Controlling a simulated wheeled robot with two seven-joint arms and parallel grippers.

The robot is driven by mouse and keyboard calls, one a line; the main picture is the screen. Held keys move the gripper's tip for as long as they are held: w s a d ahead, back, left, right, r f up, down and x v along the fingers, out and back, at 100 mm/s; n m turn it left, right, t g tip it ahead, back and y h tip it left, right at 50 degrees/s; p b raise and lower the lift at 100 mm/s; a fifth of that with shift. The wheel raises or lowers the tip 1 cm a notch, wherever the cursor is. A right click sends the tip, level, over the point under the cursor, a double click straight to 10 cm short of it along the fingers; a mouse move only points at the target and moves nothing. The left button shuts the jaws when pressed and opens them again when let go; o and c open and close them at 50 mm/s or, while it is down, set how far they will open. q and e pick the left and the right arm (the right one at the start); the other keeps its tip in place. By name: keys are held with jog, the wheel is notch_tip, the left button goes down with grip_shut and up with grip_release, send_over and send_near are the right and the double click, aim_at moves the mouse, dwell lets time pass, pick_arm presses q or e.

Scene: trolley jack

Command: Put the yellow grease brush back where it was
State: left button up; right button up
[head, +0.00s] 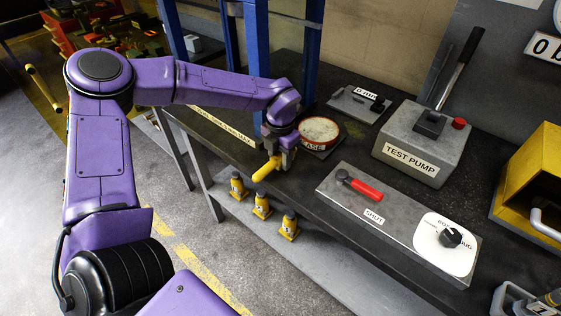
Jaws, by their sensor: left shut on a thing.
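My left arm reaches in from the left, and my left gripper (280,156) is shut on the yellow grease brush (265,170). The brush's yellow handle sticks out toward the lower left, at the front edge of the bench. I cannot tell whether the brush touches the tin or the bench. My right gripper is not in view.
The dark bench (255,185) holds a grey panel (400,222) with a red-handled lever and dial, the test pump (422,140), and a small grey block (358,103). Blue posts (257,40) rise behind my wrist. Several yellow bottle-like items (261,205) stand on the lower shelf.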

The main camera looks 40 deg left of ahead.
pick_arm(q)
jog(key=shift+s+f, duration=0.1)
jog(key=shift+f, duration=1.25)
jog(key=shift+f, duration=0.1)
jog(key=o, duration=1)
